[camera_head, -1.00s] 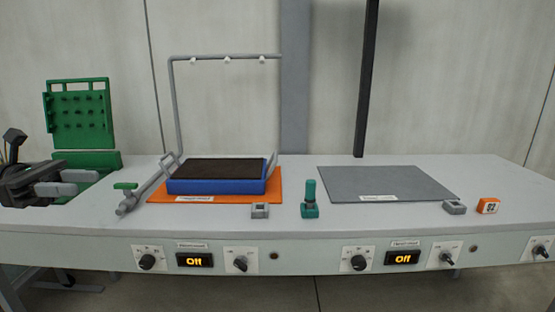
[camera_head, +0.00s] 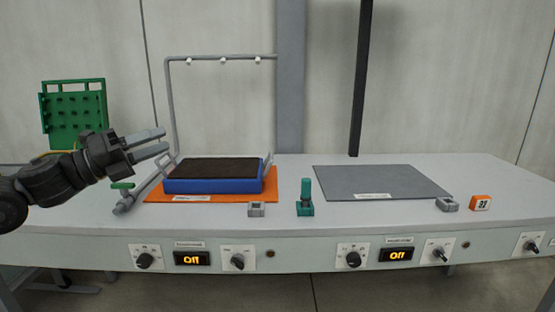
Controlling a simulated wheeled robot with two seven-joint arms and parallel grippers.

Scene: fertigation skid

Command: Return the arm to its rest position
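My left arm comes in from the left, and my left gripper (camera_head: 166,140) is above the left part of the bench. Its two light grey fingers point right, with a gap between them and nothing held. It is up and to the left of the blue tray (camera_head: 213,186) with a dark top, and apart from it as far as I can see. My arm hides part of the green pegboard stand. My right gripper is not in view.
The tray sits on an orange mat (camera_head: 156,197) under a grey pipe frame (camera_head: 172,105). A green-handled valve pipe (camera_head: 124,203) lies beside it. A teal bottle-like part (camera_head: 305,198), a bare grey mat (camera_head: 381,182) and an orange numbered block (camera_head: 480,203) stand farther right. The green pegboard (camera_head: 75,108) is behind my arm.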

